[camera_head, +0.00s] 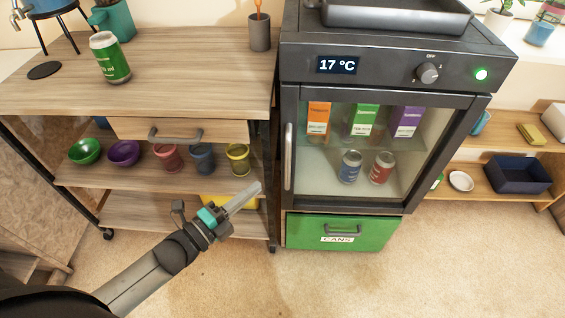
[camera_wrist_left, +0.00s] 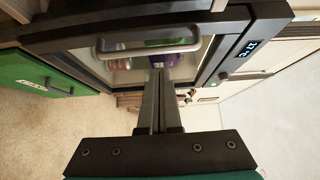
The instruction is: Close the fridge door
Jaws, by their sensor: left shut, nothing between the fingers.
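The black fridge (camera_head: 400,65) stands right of the wooden shelf unit. Its glass fridge door (camera_head: 316,172) has a vertical metal handle (camera_head: 288,157) on its left side. The door looks flush or nearly flush with the front; I cannot tell if a small gap remains. My left gripper (camera_head: 256,187) is shut and empty, left of and below the handle, in front of the shelf unit. In the left wrist view, the shut fingers (camera_wrist_left: 160,76) point toward the door, with the handle (camera_wrist_left: 150,49) above their tips. My right gripper is not in view.
A green cans drawer (camera_head: 305,232) sits below the door. The shelf unit (camera_head: 215,85) holds several bowls and cups. A low wooden shelf with a dark blue bin (camera_head: 518,175) is at the right. The carpet in front is clear.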

